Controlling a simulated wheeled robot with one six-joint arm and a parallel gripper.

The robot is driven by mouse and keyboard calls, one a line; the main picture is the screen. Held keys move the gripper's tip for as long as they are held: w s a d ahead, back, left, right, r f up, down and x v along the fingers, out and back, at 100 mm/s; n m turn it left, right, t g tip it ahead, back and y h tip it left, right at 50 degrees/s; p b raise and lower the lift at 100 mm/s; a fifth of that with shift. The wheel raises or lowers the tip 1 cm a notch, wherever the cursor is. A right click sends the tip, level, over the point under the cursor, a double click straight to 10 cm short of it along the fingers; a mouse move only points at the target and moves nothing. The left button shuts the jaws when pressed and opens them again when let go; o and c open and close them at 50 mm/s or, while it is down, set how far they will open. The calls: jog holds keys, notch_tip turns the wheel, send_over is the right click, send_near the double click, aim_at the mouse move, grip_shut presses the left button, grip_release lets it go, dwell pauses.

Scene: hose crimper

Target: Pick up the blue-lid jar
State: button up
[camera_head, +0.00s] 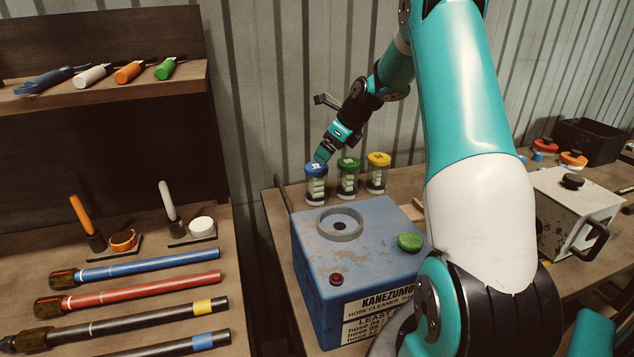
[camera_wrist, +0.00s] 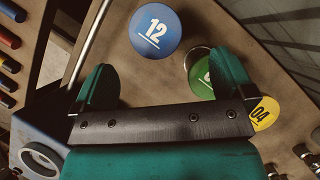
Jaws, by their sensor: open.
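The blue-lid jar (camera_head: 316,188) stands upright at the left of a row of three jars on the back bench. Its clear body shows pale pieces inside. In the wrist view its blue lid (camera_wrist: 155,29), marked 12, lies ahead of the fingers, toward the top. My gripper (camera_head: 324,154) is just above this jar in the head view. In the wrist view my gripper (camera_wrist: 162,68) is open, with nothing between its green fingers. The right finger partly covers the green lid.
The green-lid jar (camera_head: 347,178) stands close to the right, then the yellow-lid jar (camera_head: 377,174). A blue hose cleaner box (camera_head: 378,232) with a green knob is in front of them. The corrugated wall (camera_head: 290,80) rises behind.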

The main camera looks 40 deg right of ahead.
aim_at(317, 166)
jog(key=x, duration=0.4)
jog(key=shift+w+f+p, duration=0.1)
jog(key=shift+f+p, duration=0.1)
jog(key=shift+p, duration=0.15)
jog(key=p+x, duration=0.1)
jog(key=x, duration=0.1)
jog(key=p+x, duration=0.1)
jog(key=x, duration=0.1)
jog(key=shift+w+a+f, duration=0.1)
jog(key=shift+a, duration=0.35)
jog(key=shift+w+f, duration=0.2)
jog(key=shift+f, duration=0.25)
jog(key=shift+c, duration=0.2)
jog(key=c, duration=1.1)
